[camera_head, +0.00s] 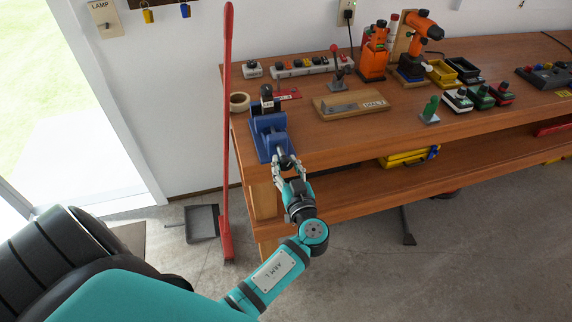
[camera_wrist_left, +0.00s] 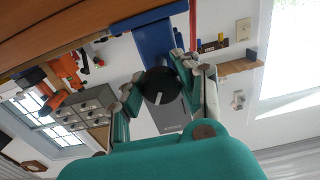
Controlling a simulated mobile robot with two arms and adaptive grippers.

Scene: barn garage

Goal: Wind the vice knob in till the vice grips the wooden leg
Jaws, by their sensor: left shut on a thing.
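The blue vice (camera_head: 268,137) is at the left front corner of the wooden workbench, and its blue body also shows in the left wrist view (camera_wrist_left: 150,38). Its round black knob with a white mark (camera_wrist_left: 160,86) faces my left wrist camera. My left gripper (camera_head: 287,166) reaches the front of the vice from below. It is shut on the knob, with fingers on either side of it. A dark upright piece (camera_head: 267,97) stands at the back of the vice; I cannot make out a wooden leg between the jaws. My right gripper is out of view.
A red pole (camera_head: 227,120) leans upright just left of the bench, by a grey dustpan (camera_head: 202,222). A tape roll (camera_head: 239,102) and a wooden board (camera_head: 350,104) lie near the vice. The lower shelf (camera_head: 350,183) runs beneath, right of my gripper.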

